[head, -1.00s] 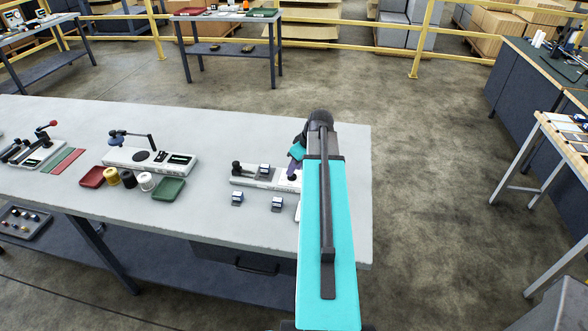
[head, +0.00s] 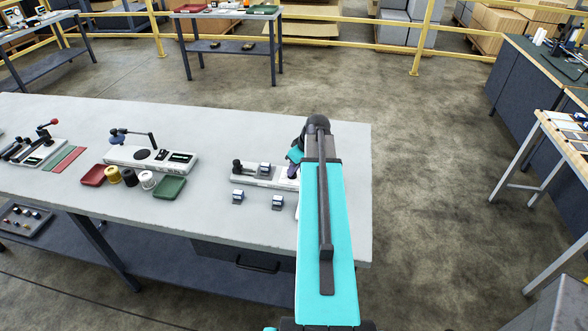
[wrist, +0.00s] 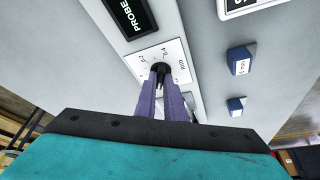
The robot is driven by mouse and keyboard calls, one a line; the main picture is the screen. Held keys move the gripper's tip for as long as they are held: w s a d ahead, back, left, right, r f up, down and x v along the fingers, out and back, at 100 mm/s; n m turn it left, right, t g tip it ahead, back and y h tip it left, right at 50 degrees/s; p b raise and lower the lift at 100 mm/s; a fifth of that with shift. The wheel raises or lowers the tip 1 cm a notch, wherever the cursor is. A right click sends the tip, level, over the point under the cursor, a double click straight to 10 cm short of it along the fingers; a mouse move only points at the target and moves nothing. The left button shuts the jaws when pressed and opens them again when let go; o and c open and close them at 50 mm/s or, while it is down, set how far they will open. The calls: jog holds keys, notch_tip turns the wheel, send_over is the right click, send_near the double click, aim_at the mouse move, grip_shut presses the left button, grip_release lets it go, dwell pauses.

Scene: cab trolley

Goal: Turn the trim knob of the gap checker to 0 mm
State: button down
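The gap checker (head: 250,182), a long white unit with a black post, lies near the right end of the grey bench; my arm hides its right end. In the wrist view its trim knob (wrist: 160,67) is small and dark on a white dial plate (wrist: 177,56) with marks that read 0.2, 0.4 and mm. The knob's pointer is too small to read. My gripper (wrist: 160,78) has its two purple fingers on either side of the knob, apparently shut on it.
A dark PROBE display (wrist: 130,17) is beside the dial. Farther left are a green tray (head: 169,189) and another white device (head: 150,158).

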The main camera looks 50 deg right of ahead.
jog(key=shift+m+b, duration=0.35)
jog(key=shift+m, duration=0.15)
jog(key=shift+a+f+m+h+b, duration=0.15)
jog(key=shift+m+h+b, duration=0.35)
jog(key=shift+m, duration=0.3)
jog(key=m+h+b, duration=0.1)
jog(key=m, duration=0.2)
jog(key=shift+a+g, duration=0.1)
jog(key=shift+g, duration=0.2)
jog(key=m+h, duration=0.1)
jog(key=m, duration=0.2)
jog(key=m+g+h+b, duration=0.1)
jog(key=m, duration=0.2)
jog(key=shift+w+b, duration=0.2)
jog(key=shift+b, duration=0.1)
jog(key=shift+g, duration=0.3)
jog(key=c, duration=1.8)
grip_release()
jog(key=shift+c, duration=0.2)
jog(key=shift+a+r, duration=0.1)
jog(key=shift+r, duration=0.15)
jog(key=b+v, duration=0.3)
jog(key=v, duration=1)
jog(key=shift+r, duration=0.25)
